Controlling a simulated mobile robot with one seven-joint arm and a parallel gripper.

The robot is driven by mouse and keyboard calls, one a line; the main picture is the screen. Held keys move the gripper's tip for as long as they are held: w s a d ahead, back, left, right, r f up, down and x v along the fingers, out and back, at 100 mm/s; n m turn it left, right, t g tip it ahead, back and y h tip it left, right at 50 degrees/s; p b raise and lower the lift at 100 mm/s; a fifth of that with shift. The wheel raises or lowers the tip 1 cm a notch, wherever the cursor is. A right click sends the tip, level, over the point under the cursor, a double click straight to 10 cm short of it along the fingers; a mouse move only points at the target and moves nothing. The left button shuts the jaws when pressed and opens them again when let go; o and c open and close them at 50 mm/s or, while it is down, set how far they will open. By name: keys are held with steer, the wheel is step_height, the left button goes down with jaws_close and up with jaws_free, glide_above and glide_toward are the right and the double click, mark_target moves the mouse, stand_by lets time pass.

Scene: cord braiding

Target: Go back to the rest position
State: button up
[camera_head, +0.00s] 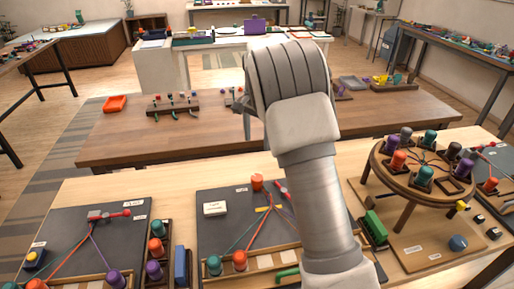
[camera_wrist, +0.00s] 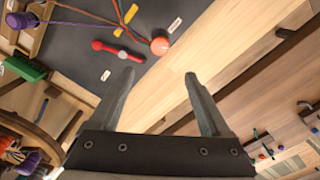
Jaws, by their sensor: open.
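My gripper (camera_wrist: 159,76) is open and empty in the wrist view, its two grey fingers apart above the workbench. In the head view my arm rises from the bottom and hides most of the gripper behind the wrist. Below the fingers in the wrist view are an orange peg (camera_wrist: 159,46), a red clip tool (camera_wrist: 118,49) and cords on a dark mat (camera_wrist: 80,58). Nothing touches the fingers. In the head view the middle mat (camera_head: 215,235) carries a white block (camera_head: 215,208) and orange and teal bobbins.
A round braiding stand (camera_head: 405,200) with several coloured bobbins stands at right. A green block (camera_head: 375,226) lies beside it. The left mat (camera_head: 60,225) holds cords and a red clip tool (camera_head: 108,215).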

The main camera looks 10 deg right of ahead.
steer(key=shift+r, duration=0.3)
steer(key=s+r+n+t, duration=0.3)
steer(key=s+r+n, duration=0.2)
steer(key=s+r, duration=1.05)
steer(key=s+f+n+t, duration=0.1)
steer(key=s+n, duration=0.1)
steer(key=s, duration=0.8)
steer(key=s+f+n+t+p, duration=0.1)
steer(key=s+f+n, duration=0.1)
steer(key=s, duration=0.8)
steer(key=shift+n+t, duration=0.3)
steer(key=shift+n, duration=0.5)
steer(key=shift+s, duration=0.1)
